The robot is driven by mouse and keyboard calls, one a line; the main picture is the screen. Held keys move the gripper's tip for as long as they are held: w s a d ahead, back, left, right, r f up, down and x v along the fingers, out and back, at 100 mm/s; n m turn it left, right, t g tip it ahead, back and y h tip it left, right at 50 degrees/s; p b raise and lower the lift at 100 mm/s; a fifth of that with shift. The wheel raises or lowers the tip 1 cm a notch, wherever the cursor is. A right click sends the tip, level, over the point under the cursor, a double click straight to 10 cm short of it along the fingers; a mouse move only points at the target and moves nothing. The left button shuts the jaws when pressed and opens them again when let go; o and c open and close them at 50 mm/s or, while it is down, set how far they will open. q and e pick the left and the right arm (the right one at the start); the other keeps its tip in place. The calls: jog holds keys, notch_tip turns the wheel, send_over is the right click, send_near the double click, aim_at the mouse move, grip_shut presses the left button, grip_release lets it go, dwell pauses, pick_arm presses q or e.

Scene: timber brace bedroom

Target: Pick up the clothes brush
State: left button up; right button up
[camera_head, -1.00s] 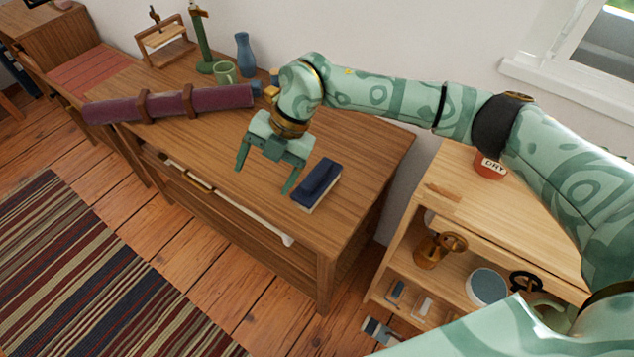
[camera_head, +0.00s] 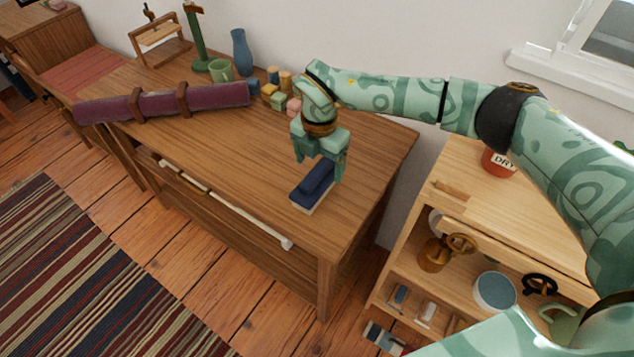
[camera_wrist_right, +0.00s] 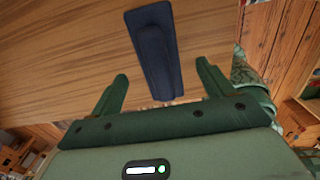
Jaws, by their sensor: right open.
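The clothes brush (camera_head: 314,187) has a dark blue back and a pale underside. It lies on the wooden table (camera_head: 230,165) near its right end. My right gripper (camera_head: 320,165) is over the brush's far end, pointing down, with its jaws open. In the right wrist view, the brush (camera_wrist_right: 152,45) lies ahead, its near end between the two open fingers of the gripper (camera_wrist_right: 162,85). I see no finger touching it, and the exact height above it is unclear. My left gripper is not in view.
A purple roll with brown straps (camera_head: 165,102) lies across the table. Several small coloured blocks (camera_head: 273,92), a green mug (camera_head: 220,70) and a blue vase (camera_head: 242,52) stand behind. A wooden shelf unit (camera_head: 440,205) stands right of the table. The table's front middle is clear.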

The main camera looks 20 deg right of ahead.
aim_at(317, 170)
jog(key=f+b, duration=0.1)
jog(key=f, duration=0.1)
jog(key=f+b, duration=0.1)
jog(key=f, duration=0.2)
jog(key=shift+a, duration=0.2)
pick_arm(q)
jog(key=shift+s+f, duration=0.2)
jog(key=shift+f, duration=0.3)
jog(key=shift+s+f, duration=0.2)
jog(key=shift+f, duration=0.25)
pick_arm(e)
jog(key=shift+r, duration=0.2)
jog(key=shift+s, duration=0.1)
jog(key=c, duration=1.3)
jog(key=shift+o, duration=0.2)
jog(key=shift+r, duration=0.1)
